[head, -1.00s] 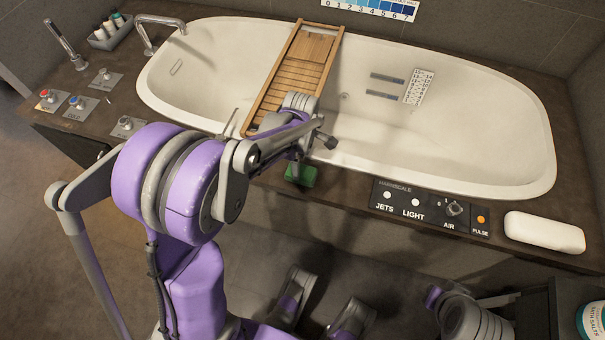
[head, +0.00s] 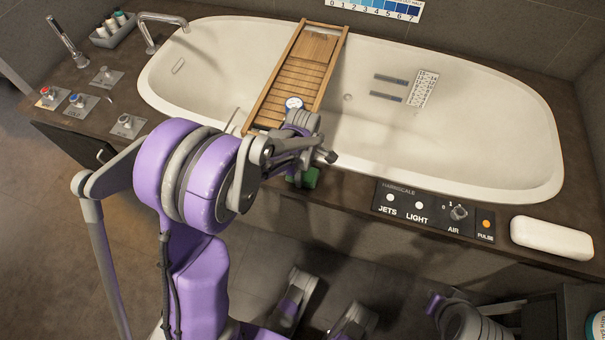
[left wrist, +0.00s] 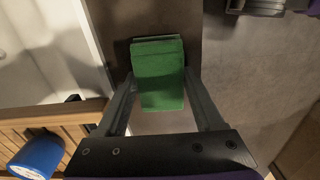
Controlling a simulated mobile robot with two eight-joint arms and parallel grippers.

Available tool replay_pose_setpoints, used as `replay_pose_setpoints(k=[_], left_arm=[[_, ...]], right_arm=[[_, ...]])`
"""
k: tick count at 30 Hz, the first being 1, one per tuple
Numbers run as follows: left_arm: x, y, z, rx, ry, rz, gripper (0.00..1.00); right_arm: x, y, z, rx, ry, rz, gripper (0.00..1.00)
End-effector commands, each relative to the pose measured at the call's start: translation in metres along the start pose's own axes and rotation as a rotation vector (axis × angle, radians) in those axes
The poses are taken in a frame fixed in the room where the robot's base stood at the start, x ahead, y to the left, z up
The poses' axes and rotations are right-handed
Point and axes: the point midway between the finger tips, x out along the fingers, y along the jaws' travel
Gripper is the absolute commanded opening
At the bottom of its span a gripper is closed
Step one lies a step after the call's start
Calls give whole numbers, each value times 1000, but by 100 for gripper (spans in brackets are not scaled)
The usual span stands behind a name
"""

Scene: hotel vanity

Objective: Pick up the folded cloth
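The folded cloth (head: 310,178) is a small green block on the tub's front ledge, partly hidden behind my left gripper in the head view. In the left wrist view the green cloth (left wrist: 159,75) lies between the two fingertips. My left gripper (left wrist: 160,80) has its fingers wide apart, one along each side of the cloth, very close to it. In the head view the left gripper (head: 299,172) is above the ledge, its fingers mostly hidden by the wrist. My right gripper cannot be made out; only purple and grey parts of mine show at the lower right.
The jar is also in the left wrist view (left wrist: 38,155). A control panel (head: 430,208) and white pillow (head: 550,238) are right on the ledge.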

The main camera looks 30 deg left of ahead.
Motion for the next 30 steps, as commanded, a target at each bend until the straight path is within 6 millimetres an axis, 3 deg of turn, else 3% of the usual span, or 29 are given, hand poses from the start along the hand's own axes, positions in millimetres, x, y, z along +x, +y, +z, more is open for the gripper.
replay_pose_setpoints(k=[1, 6, 14, 24, 30], left_arm=[[0, 0, 0, 0, 0, 0, 42], [0, 0, 0, 0, 0, 0, 15], [-4, 0, 0, 0, 0, 0, 15], [-67, -1, 0, 0, 0, 1, 15], [-94, 0, 0, 0, 0, 0, 15]], right_arm=[[0, 0, 0, 0, 0, 0, 0], [0, 0, 0, 0, 0, 0, 0], [-2, 0, 0, 0, 1, 0, 0], [-23, 0, -8, 0, 8, 0, 0], [-30, 0, -10, 0, 11, 0, 0]])
